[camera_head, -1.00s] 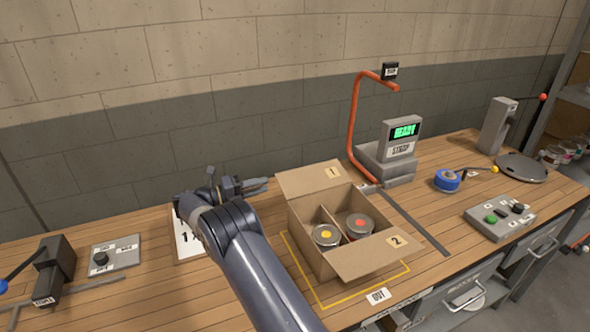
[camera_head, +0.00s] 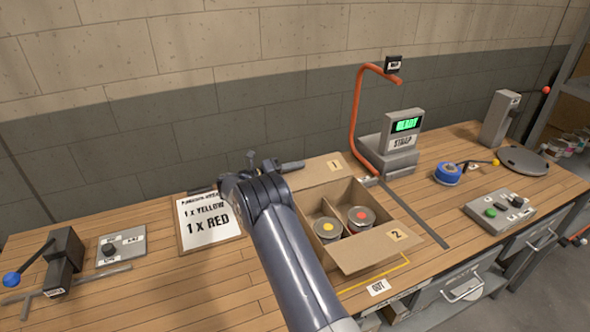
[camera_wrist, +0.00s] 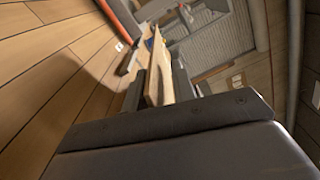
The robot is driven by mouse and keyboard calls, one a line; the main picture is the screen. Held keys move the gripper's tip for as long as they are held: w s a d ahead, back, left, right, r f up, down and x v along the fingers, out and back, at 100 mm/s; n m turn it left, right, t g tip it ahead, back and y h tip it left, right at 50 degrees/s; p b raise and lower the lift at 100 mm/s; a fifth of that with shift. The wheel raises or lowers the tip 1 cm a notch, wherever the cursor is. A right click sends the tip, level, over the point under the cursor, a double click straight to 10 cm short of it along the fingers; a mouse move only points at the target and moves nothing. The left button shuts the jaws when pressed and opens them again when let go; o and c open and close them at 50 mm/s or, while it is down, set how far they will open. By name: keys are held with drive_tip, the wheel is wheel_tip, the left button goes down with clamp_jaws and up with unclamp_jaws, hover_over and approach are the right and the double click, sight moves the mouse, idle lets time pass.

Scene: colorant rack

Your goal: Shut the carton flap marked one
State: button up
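The carton (camera_head: 352,238) stands open on the bench with a yellow-dotted can (camera_head: 328,229) and a red-dotted can (camera_head: 361,217) in its two compartments. Flap one (camera_head: 318,172), labelled 1, is folded outward at the back. Flap two (camera_head: 385,246), labelled 2, is folded outward at the front. My gripper (camera_head: 279,167) is at the left end of flap one. In the wrist view the dark fingers (camera_wrist: 158,88) stand apart, with a tan cardboard strip (camera_wrist: 157,72) seen between them. I cannot tell whether they touch it. My arm hides the carton's left side.
A clipboard (camera_head: 209,221) reading 1 x yellow, 1 x red lies at left. A control box (camera_head: 500,211) and blue tape roll (camera_head: 447,174) are at right.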

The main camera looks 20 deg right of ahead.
drive_tip(key=shift+c, duration=0.3)
clamp_jaws()
idle(1.1)
